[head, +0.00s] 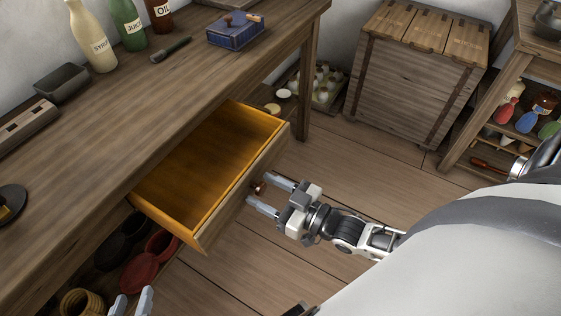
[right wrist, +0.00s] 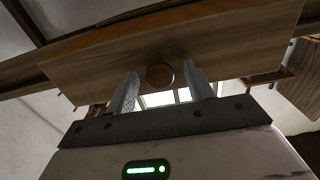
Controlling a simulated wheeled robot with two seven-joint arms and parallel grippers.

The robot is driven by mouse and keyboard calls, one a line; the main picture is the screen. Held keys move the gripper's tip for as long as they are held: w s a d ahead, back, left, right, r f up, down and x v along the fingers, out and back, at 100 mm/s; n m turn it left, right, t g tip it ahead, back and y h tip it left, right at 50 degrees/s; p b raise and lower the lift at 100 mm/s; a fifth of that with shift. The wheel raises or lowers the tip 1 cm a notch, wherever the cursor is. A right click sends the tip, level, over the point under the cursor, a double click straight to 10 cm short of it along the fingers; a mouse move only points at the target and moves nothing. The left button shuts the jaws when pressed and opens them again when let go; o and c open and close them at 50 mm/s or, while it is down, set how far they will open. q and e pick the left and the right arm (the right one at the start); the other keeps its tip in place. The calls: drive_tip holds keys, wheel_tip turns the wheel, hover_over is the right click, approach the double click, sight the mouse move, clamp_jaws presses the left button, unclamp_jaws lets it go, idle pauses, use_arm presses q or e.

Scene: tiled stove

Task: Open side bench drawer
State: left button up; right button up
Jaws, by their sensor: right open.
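The side bench drawer (head: 205,168) stands pulled out from the wooden bench (head: 150,110), and its orange-brown inside looks empty. Its round brown knob (head: 258,187) is on the front panel. My right gripper (head: 268,192) is open in front of the panel, with the knob near its fingertips. In the right wrist view the knob (right wrist: 159,75) shows between the two open fingers, and I cannot tell if they touch it. My left gripper (head: 132,302) shows only as two fingertips at the bottom edge, apart from each other.
Bottles (head: 128,25), a blue box (head: 235,30) and a dark tray (head: 62,82) stand on the bench top. Red pots (head: 140,272) sit below the drawer. A wooden crate (head: 410,85) and a shelf are at the back right. The floor before the drawer is clear.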

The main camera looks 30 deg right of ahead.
drive_tip(key=v, duration=1.6)
drive_tip(key=w+a+m+g+h+p, duration=0.1)
drive_tip(key=w+a+g+h, duration=0.1)
drive_tip(key=a, duration=0.3)
drive_tip(key=w+a+r+m+g+h+p, duration=0.1)
drive_tip(key=w+a+m+g+h, duration=0.1)
drive_tip(key=a, duration=0.4)
drive_tip(key=w+g, duration=0.1)
drive_tip(key=w, duration=0.1)
drive_tip(key=shift+w+a+r+h, duration=0.25)
drive_tip(key=shift+h, duration=0.05)
idle(1.0)
